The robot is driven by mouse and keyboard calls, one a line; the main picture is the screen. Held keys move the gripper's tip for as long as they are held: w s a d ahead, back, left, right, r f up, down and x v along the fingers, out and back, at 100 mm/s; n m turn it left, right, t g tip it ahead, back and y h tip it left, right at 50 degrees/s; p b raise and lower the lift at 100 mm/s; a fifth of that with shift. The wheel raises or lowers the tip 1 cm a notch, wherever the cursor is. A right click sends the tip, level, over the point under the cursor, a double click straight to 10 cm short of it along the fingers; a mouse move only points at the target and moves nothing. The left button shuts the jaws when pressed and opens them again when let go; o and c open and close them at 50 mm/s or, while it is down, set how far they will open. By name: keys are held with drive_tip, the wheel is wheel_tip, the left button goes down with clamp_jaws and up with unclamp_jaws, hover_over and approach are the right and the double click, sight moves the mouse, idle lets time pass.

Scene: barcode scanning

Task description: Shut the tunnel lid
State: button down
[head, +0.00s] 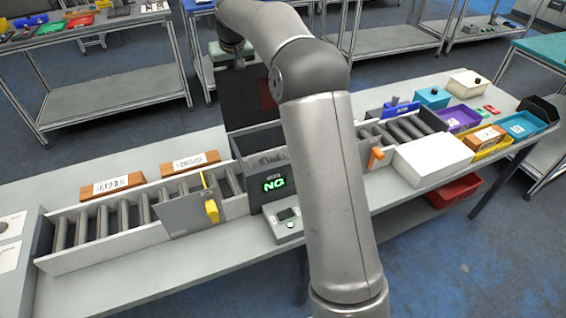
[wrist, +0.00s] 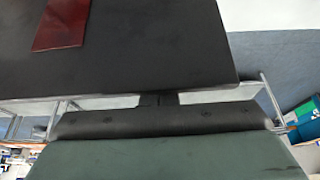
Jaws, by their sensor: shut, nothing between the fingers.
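The tunnel lid (head: 242,103) is a dark panel with a red window, standing raised and open above the scanning tunnel (head: 256,146). In the wrist view the lid (wrist: 150,45) fills the upper part, with its dark red window at the top left. My gripper (wrist: 160,98) is shut and empty, its short fingertips close to the lid's edge; I cannot tell whether they touch it. In the head view my arm reaches over the tunnel and my gripper's green body shows behind the lid, its fingers hidden.
The tunnel's front screen (head: 274,184) reads NG in green. Roller conveyor (head: 110,222) runs to both sides, with a yellow-handled gate (head: 190,213) at left. Two labelled brown boxes (head: 110,187) lie behind it. A white box (head: 433,160) and coloured bins (head: 458,119) stand at right.

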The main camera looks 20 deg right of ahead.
drive_tip(key=s+b, duration=0.5)
drive_tip(key=s, duration=0.2)
drive_tip(key=shift+s+d+b, duration=0.1)
drive_tip(key=shift+d+b, duration=0.05)
drive_tip(key=shift+b, duration=0.15)
drive_tip(key=shift+r, duration=0.1)
idle(0.6)
wheel_tip(320, 180, up, 6)
drive_tip(key=p, duration=0.6)
hover_over(239, 83)
drive_tip(key=s, duration=0.3)
drive_tip(key=shift+s+a, duration=0.15)
drive_tip(key=shift+a, duration=0.1)
